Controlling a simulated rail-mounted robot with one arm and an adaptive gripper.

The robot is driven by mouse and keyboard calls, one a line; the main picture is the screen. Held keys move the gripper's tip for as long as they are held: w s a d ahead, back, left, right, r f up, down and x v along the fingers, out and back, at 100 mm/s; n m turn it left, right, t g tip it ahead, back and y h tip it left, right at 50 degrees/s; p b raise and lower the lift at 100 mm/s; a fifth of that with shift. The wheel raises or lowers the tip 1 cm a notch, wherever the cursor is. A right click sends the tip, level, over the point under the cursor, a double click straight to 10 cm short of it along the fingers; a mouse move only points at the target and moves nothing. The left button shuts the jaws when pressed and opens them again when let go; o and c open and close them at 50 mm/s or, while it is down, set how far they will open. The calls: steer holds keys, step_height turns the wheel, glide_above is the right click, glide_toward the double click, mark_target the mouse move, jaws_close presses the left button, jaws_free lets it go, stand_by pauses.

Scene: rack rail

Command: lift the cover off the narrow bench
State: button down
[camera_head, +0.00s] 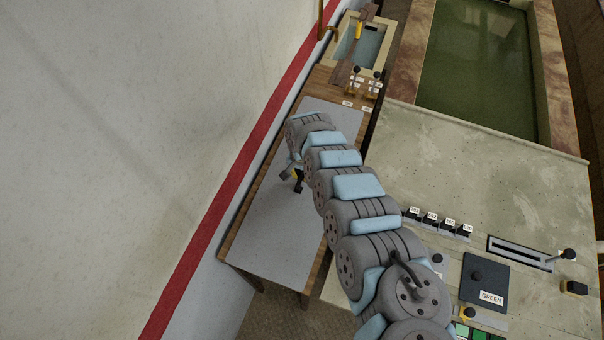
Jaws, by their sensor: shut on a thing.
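The narrow bench (231,237) is wooden and stands along the wall, left of centre. A flat grey cover (272,232) lies along its top, with a wooden rim showing at the left and front. My gripper (298,184) is over the middle of the grey cover, near its left side. It is shut on the cover, with a small yellowish bit at the fingers. The exact grip point is too small to make out. My arm hides part of the cover's right side. I cannot tell whether the cover is raised from the bench.
A pale console (520,190) with black switches, a slot and a dark plate marked GREEN (482,280) stands at the right. Behind are a basin (343,47), small labelled fittings (354,84) and a green tank (478,65). The wall (120,150) closes the left side.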

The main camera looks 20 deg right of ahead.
steer(key=shift+w+r+p, duration=0.1)
steer(key=shift+r+p, duration=2.8)
steer(key=shift+p, duration=0.05)
